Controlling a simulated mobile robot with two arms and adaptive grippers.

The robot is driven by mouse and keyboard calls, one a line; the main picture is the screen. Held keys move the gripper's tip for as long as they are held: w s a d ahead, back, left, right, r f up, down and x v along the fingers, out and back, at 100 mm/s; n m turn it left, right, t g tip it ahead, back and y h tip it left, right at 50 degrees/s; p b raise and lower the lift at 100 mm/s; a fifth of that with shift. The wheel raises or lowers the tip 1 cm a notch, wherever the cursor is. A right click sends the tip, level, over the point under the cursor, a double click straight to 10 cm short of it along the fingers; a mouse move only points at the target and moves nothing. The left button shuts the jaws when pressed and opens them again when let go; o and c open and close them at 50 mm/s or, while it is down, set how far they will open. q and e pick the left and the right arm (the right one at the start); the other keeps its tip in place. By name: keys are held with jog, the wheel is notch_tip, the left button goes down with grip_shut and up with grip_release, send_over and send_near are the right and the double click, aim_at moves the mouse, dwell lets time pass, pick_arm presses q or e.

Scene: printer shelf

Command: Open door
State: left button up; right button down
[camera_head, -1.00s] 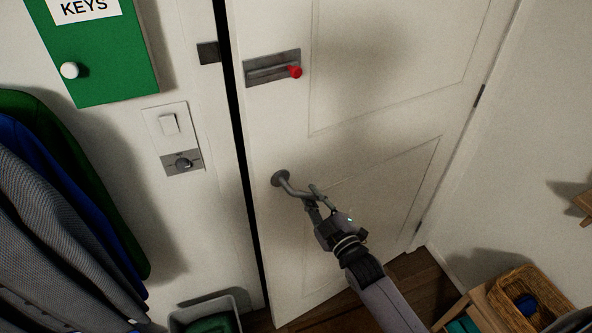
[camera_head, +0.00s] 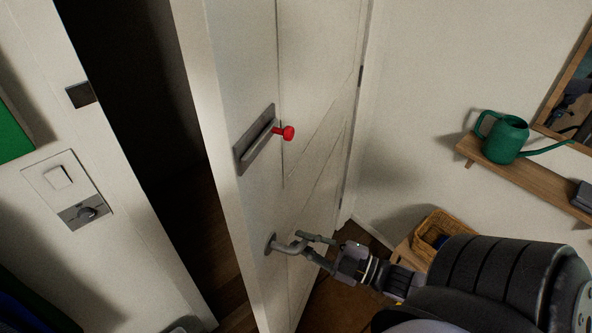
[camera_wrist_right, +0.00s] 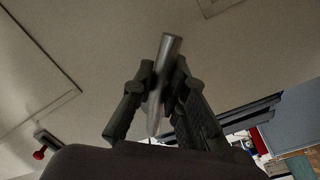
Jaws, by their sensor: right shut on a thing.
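The white door (camera_head: 245,85) stands partly open in the head view, with a dark gap between its edge and the frame on the left. A grey lever handle (camera_head: 273,244) sits low on the door. My right gripper (camera_head: 312,247) is shut on the handle; in the right wrist view the metal handle bar (camera_wrist_right: 170,50) lies between its two fingers (camera_wrist_right: 158,90). A bolt plate (camera_head: 252,140) with a red knob (camera_head: 288,133) is above the handle; the red knob also shows in the right wrist view (camera_wrist_right: 39,154). My left gripper is not in view.
A light switch panel (camera_head: 68,190) and a strike plate (camera_head: 80,95) are on the wall at left. At right, a wall shelf (camera_head: 530,178) holds a green watering can (camera_head: 505,138). A wicker basket (camera_head: 440,225) stands below, near my right arm.

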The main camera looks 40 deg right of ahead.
jog(key=shift+w+r, duration=0.15)
jog(key=shift+r, duration=0.05)
jog(key=c, duration=1.7)
grip_release()
jog(key=shift+f, duration=0.1)
jog(key=shift+o, duration=0.7)
jog(key=v, duration=1.2)
jog(key=shift+o, duration=0.5)
jog(key=shift+f, duration=0.15)
